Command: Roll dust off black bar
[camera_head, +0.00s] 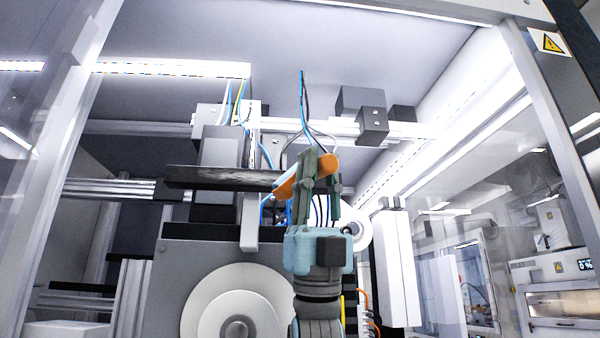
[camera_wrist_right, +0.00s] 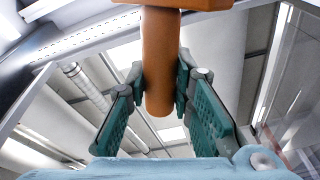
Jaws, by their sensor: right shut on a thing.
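The black bar (camera_head: 222,177) runs level across the middle of the head view, with pale dust specks along it. My right gripper (camera_head: 318,170) is in front of the bar's right end, pointing up, shut on the orange handle of a roller (camera_head: 326,165). The orange handle (camera_wrist_right: 160,65) stands between the green fingers in the right wrist view. The roller's far part lies by the bar's right end, partly hidden by a finger; I cannot tell whether it touches the bar. My left gripper is not in view.
A grey machine block (camera_head: 172,270) with a large white reel (camera_head: 237,305) stands below the bar. Blue and black cables (camera_head: 303,105) hang behind my gripper. A white vertical housing (camera_head: 395,265) is at the right. Frame posts (camera_head: 565,130) border the opening.

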